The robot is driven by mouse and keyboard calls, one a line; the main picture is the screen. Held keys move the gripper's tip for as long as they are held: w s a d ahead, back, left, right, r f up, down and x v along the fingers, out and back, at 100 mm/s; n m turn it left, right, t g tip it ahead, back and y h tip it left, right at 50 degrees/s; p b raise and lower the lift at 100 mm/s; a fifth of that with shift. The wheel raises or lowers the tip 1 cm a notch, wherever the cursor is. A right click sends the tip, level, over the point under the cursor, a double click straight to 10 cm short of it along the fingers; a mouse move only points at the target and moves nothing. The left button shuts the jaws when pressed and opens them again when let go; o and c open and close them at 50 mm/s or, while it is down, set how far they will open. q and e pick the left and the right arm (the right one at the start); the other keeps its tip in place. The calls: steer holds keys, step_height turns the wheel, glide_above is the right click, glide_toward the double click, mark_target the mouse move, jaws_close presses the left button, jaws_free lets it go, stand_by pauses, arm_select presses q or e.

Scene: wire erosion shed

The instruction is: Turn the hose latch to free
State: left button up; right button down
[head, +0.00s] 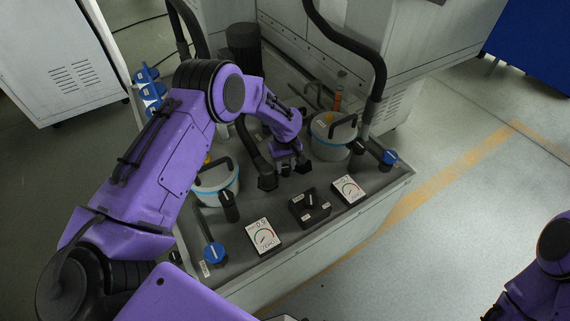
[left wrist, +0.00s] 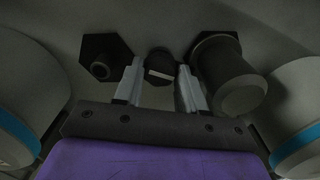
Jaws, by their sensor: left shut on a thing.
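My left gripper (head: 286,172) reaches down between two grey-white canisters on the cart top. In the left wrist view its two fingers (left wrist: 158,92) stand on either side of a small dark round knob with a white bar mark, which looks like the hose latch (left wrist: 159,66). The fingers are closed on it, and the white bar lies nearly level across the picture. A black hexagonal fitting with a stub (left wrist: 104,60) is left of the latch. A thick dark hose end (left wrist: 229,78) is on the right. In the head view the gripper hides the latch. My right gripper is out of view.
The left canister (head: 216,184) and right canister (head: 332,136) flank the gripper closely. A black hose (head: 249,140) curves down beside it. Two dial gauges (head: 263,237) (head: 348,189) and a black switch box (head: 310,207) sit along the front, with blue-knobbed levers (head: 214,252) (head: 389,157).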

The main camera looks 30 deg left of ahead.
mark_target(286, 167)
arm_select(q)
steer(key=m, duration=1.3)
steer(key=shift+m+b, duration=0.3)
steer(key=shift+b, duration=0.1)
stand_by(0.3)
steer(key=o, duration=0.8)
steer(key=shift+r, duration=0.15)
step_height(286, 167, up, 10)
steer(key=shift+r+b, duration=0.15)
steer(key=shift+b, duration=0.2)
